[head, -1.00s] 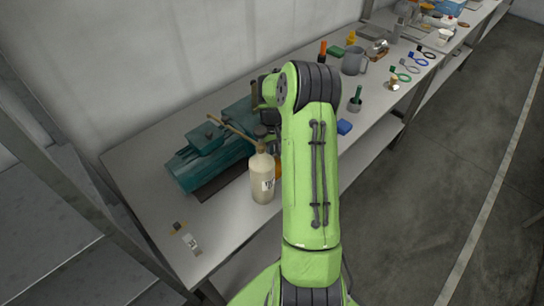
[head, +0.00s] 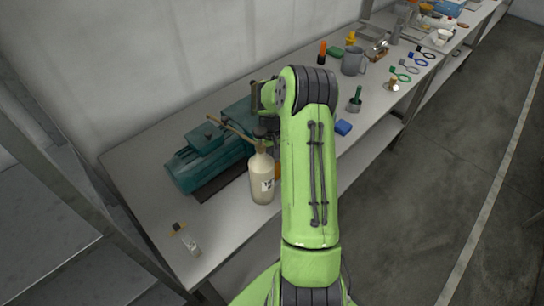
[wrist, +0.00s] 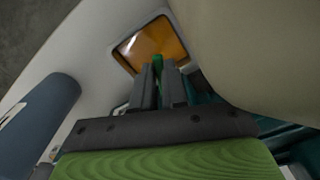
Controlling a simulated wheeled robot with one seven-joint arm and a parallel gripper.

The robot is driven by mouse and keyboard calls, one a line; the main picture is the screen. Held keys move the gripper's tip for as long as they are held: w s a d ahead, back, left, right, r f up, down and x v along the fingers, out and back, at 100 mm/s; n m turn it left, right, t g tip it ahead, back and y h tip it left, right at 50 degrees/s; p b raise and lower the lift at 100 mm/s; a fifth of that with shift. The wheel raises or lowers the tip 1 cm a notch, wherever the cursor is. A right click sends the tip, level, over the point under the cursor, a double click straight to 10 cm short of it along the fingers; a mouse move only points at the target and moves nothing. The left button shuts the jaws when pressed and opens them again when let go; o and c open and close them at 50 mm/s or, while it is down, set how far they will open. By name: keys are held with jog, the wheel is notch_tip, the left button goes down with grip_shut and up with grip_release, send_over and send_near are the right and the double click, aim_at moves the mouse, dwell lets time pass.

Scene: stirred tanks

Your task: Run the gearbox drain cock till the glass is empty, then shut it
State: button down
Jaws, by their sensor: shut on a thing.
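The teal gearbox and motor unit (head: 205,160) lies on the bench at left, partly hidden by my arm. In the wrist view my gripper (wrist: 158,66) has its two dark fingers close together on a small green piece (wrist: 157,64), which looks like the drain cock's handle. Just beyond the fingertips is an amber-filled, pale-rimmed rectangle (wrist: 152,46); I cannot tell whether it is the glass or a tray of oil. The cock's body and any flow are not visible. In the head view my arm hides the gripper.
A cream bottle (head: 262,180) with a long spout stands close left of my arm. A grey mug (head: 353,62), a blue block (head: 343,127) and several coloured ring-handled tools stand further right.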

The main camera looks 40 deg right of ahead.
jog(key=shift+m, duration=0.3)
jog(key=c, duration=1.2)
grip_release()
jog(key=shift+o, duration=0.2)
notch_tip(320, 180, up, 16)
jog(key=p, duration=0.1)
jog(key=shift+f, duration=0.1)
